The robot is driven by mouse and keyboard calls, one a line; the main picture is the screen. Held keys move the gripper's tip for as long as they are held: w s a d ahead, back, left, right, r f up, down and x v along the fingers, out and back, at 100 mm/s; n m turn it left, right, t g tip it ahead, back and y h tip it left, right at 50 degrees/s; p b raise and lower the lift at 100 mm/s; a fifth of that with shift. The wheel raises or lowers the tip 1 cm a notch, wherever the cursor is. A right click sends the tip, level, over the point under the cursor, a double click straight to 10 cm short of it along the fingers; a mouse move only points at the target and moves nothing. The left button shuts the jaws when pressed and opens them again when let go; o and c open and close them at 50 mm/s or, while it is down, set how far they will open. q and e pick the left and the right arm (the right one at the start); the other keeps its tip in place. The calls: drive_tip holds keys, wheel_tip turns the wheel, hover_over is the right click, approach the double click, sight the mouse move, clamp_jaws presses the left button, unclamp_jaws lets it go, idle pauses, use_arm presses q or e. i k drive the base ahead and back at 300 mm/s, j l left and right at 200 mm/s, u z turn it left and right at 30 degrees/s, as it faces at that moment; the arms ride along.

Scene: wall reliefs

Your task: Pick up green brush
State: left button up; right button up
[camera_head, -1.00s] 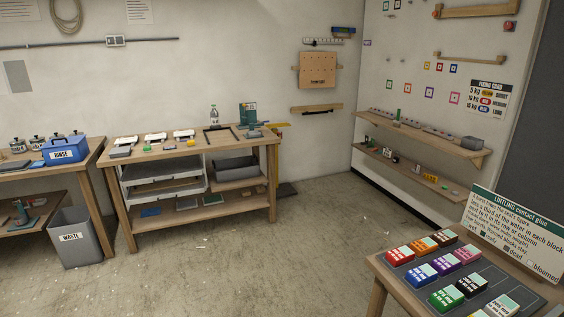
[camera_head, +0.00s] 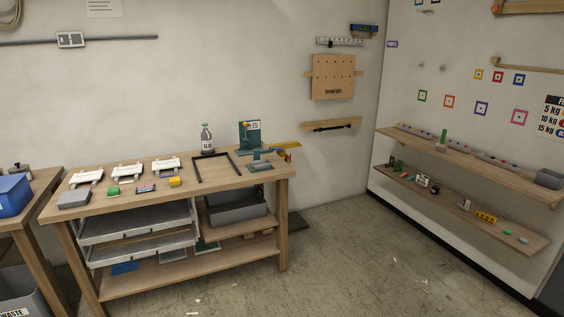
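No gripper of mine is in view. I cannot make out a clear brush shape at this distance. A small green item (camera_head: 113,190) lies at the front left of the wooden workbench (camera_head: 225,183). An upright green piece (camera_head: 443,137) stands on the upper wall shelf (camera_head: 480,158) at the right. A small green item (camera_head: 508,233) lies on the lower wall shelf (camera_head: 460,208). Which of these is the green brush, if any, I cannot tell.
The workbench also bears white holders (camera_head: 127,171), a bottle (camera_head: 207,140), a black frame (camera_head: 212,170) and a green stand (camera_head: 250,135). A blue bin (camera_head: 14,194) sits on another bench at the left. The floor (camera_head: 350,250) between workbench and shelves is open.

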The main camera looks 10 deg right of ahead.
sight(441, 147)
drive_tip(key=i+l+z, duration=0.4)
drive_tip(key=i, duration=0.25)
drive_tip(key=i+z, duration=0.4)
drive_tip(key=i, duration=0.3)
drive_tip(key=i+j+z, duration=0.1)
drive_tip(key=i+z, duration=0.25)
drive_tip(key=i, duration=0.35)
drive_tip(key=i+j+z, duration=0.4)
drive_tip(key=i, duration=0.3)
drive_tip(key=l, duration=0.1)
